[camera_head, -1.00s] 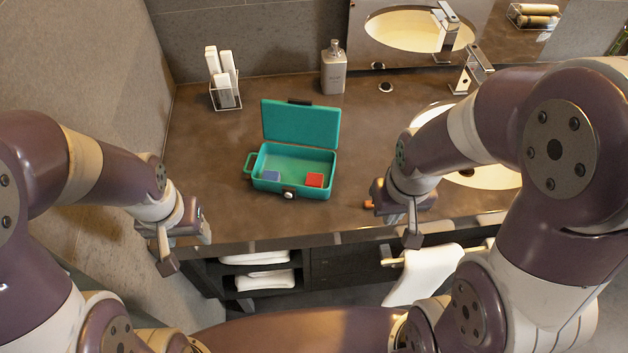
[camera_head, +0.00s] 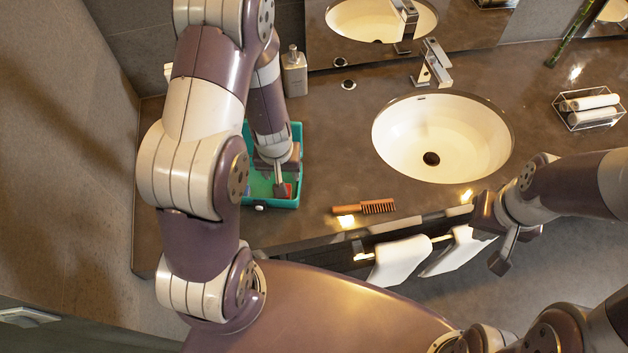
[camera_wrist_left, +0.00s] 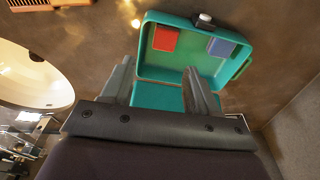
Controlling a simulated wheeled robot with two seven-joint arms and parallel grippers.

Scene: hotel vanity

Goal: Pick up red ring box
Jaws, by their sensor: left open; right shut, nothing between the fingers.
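The red ring box (camera_wrist_left: 165,38) sits inside the open teal case (camera_wrist_left: 150,70), near one corner; a red patch of it shows in the head view (camera_head: 286,190). A blue box (camera_wrist_left: 221,47) sits beside it in the case. My left gripper (camera_wrist_left: 158,66) is open above the case, with its fingers apart and nothing between them. In the wrist view the red box lies beyond the fingertips. In the head view my left arm hides much of the case (camera_head: 299,150). My right gripper (camera_head: 503,257) is shut and empty, off the counter's front edge at the right.
A brown comb (camera_head: 365,208) lies on the counter right of the case. A sink (camera_head: 440,140) with a faucet is farther right, and a soap dispenser (camera_head: 294,72) stands behind the case. White towels (camera_head: 400,258) hang at the counter front. A wire basket (camera_head: 590,108) holds rolled towels.

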